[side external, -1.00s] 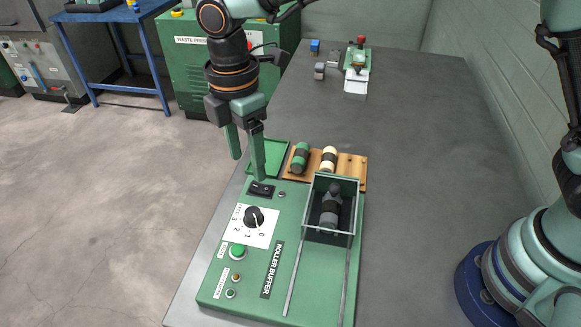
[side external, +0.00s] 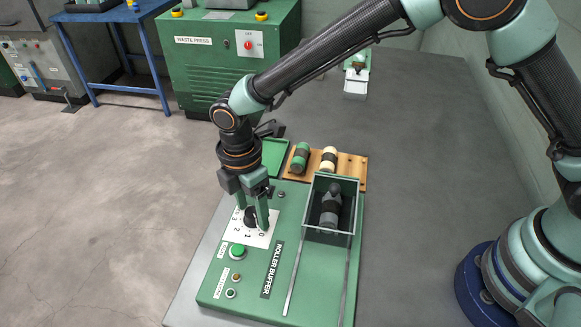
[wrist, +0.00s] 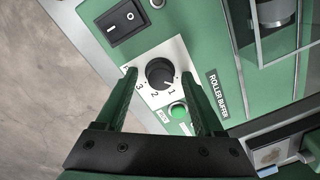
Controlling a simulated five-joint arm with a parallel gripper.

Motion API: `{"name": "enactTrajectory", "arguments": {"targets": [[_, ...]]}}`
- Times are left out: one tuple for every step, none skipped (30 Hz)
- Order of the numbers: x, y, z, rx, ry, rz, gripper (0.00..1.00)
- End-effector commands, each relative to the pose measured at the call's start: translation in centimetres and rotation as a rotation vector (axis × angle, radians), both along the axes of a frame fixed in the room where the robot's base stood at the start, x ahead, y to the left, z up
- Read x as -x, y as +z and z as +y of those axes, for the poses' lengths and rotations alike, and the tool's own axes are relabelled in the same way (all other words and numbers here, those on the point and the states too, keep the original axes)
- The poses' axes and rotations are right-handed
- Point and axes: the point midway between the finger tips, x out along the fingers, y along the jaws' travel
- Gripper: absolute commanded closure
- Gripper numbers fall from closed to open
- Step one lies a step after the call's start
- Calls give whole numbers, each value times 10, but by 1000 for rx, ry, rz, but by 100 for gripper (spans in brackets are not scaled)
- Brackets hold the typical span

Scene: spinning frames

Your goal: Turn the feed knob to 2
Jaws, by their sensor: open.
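The feed knob (wrist: 160,73) is a round black dial on a white scale plate (wrist: 150,54) with printed numbers. In the wrist view a pale mark on its lower right side lies near the 1; its exact setting is hard to read. My gripper (wrist: 159,74) is open, with one finger on each side of the knob and visible gaps between. In the side external view my gripper (side external: 251,215) points down over the plate, and its fingers partly hide the knob (side external: 251,218). The right finger covers part of the scale in the wrist view.
A black rocker switch (wrist: 122,21) sits beside the plate, and a green button (wrist: 178,111) is close to the right finger. The roller buffer panel (side external: 222,282) also carries a chute (side external: 345,185). A wooden rack (side external: 345,172) with rollers stands behind.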

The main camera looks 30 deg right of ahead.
Motion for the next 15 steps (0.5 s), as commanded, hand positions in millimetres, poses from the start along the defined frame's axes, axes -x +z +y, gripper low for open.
{"name": "enactTrajectory", "arguments": {"targets": [[0, -2, 0, 0, 0, 1, 30], [0, -2, 0, 0, 0, 0, 30], [0, -2, 0, 0, 0, 0, 30], [0, -2, 0, 0, 0, 0, 30], [0, -2, 0, 0, 0, 0, 30], [0, -2, 0, 0, 0, 0, 30], [0, -2, 0, 0, 0, 0, 30], [0, -2, 0, 0, 0, 0, 30], [0, -2, 0, 0, 0, 0, 34], [0, -2, 0, 0, 0, 0, 45], [0, -2, 0, 0, 0, 0, 57], [0, -2, 0, 0, 0, 0, 72], [0, -2, 0, 0, 0, 0, 84], [0, -2, 0, 0, 0, 0, 95], [0, -2, 0, 0, 0, -1, 100]]}}
